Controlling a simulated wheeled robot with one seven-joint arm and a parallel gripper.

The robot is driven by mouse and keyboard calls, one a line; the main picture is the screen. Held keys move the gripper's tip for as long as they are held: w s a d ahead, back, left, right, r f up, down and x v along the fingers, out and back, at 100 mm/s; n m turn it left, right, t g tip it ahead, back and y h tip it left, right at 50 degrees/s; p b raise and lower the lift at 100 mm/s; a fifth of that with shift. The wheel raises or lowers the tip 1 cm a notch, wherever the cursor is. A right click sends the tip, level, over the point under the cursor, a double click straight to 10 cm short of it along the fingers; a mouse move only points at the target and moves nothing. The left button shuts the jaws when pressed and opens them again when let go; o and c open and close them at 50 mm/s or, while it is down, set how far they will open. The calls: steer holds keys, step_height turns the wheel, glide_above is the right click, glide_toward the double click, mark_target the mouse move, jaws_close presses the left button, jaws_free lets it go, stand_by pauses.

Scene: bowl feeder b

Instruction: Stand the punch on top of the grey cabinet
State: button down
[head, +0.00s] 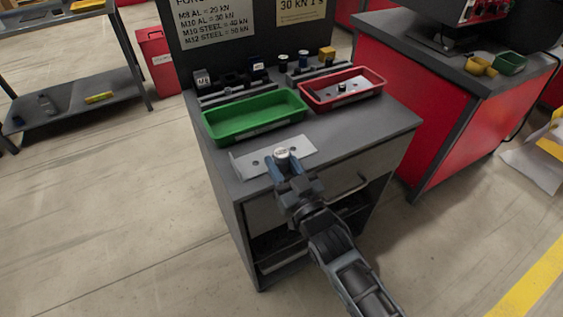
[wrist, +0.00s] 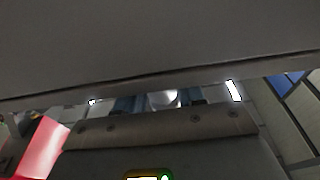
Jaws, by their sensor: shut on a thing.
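The grey cabinet (head: 350,144) stands in the middle of the head view, its flat top holding trays and small parts. My gripper (head: 284,163) is over the near edge of the cabinet top, its blue fingers shut on a small round piece with a pale silver top, which looks like the punch (head: 281,153). The punch also shows between the fingers in the wrist view (wrist: 163,98). Its lower part is hidden, so I cannot tell whether it touches what is under it. A bent grey metal plate with holes (head: 252,162) lies on the top beside the fingers.
A green tray (head: 222,127) and a red tray (head: 345,97) with parts in it sit behind the plate. Small dark blocks and cylinders line the back. The top's right front corner (head: 390,127) is clear. A red cabinet (head: 455,130) stands to the right.

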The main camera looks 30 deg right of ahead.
steer(key=c, duration=0.7)
jaws_free()
steer(key=shift+r+p, duration=0.4)
steer(key=shift+p, duration=0.15)
steer(key=s, duration=0.4)
steer(key=s+f+b, duration=0.1)
steer(key=s, duration=0.3)
steer(key=s+f, duration=0.1)
steer(key=s, duration=0.2)
steer(key=shift+s+f, duration=0.2)
steer(key=shift+s, duration=0.2)
